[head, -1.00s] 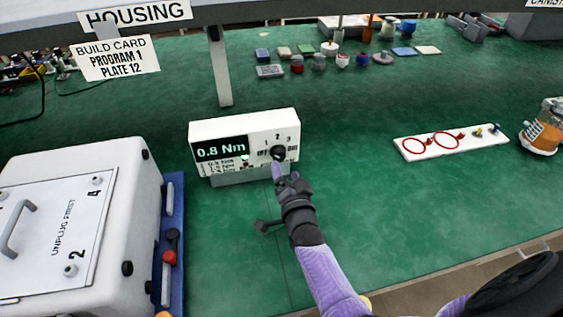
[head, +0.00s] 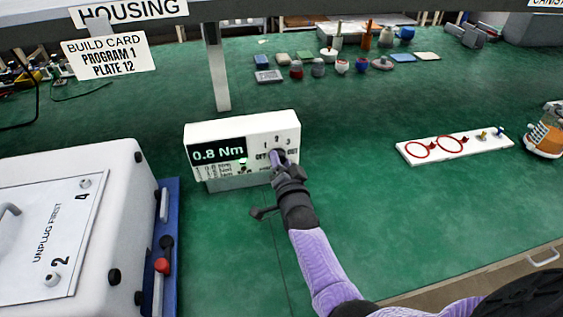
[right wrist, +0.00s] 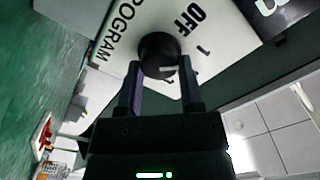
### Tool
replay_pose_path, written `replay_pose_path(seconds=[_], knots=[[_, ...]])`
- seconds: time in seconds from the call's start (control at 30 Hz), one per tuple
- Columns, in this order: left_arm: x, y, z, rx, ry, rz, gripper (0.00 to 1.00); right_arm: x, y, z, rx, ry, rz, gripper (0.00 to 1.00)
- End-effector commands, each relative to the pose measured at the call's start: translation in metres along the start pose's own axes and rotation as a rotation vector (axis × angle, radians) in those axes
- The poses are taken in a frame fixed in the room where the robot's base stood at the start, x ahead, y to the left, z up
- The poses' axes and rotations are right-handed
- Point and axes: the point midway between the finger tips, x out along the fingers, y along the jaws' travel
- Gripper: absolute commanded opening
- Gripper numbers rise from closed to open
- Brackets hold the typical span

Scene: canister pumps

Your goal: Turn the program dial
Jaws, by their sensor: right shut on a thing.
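The white control box (head: 240,128) stands on the green bench in the head view, its display reading 0.8 Nm. The black program dial (right wrist: 157,50) is on its front, among the labels OFF, 1, 2 and PROGRAM in the right wrist view. A short white mark on the dial faces the side with 1 and 2; I cannot tell exactly which it meets. My right gripper (right wrist: 160,78) is shut on the dial, one finger on each side. In the head view the right gripper (head: 279,164) hides most of the dial. My left gripper is not in view.
A build card (head: 110,55) reads PROGRAM 1, PLATE 12. A large white housing (head: 75,170) stands at the left beside a blue strip (head: 171,210). A white board with red rings (head: 480,146) lies at the right. Small parts stand at the back.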

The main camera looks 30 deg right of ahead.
Motion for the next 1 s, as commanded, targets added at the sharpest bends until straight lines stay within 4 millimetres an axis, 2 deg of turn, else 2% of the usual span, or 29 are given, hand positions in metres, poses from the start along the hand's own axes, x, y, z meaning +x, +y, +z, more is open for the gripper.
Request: replay_pose_path(seconds=[0.37,1.0], knots=[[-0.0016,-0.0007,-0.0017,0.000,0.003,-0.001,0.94,-0.0002,-0.0004,-0.0001,-0.057,0.000,0.000,0.00],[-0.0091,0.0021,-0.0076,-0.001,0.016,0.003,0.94,-0.0002,-0.0024,0.0010,-0.558,-0.001,0.001,0.00]])
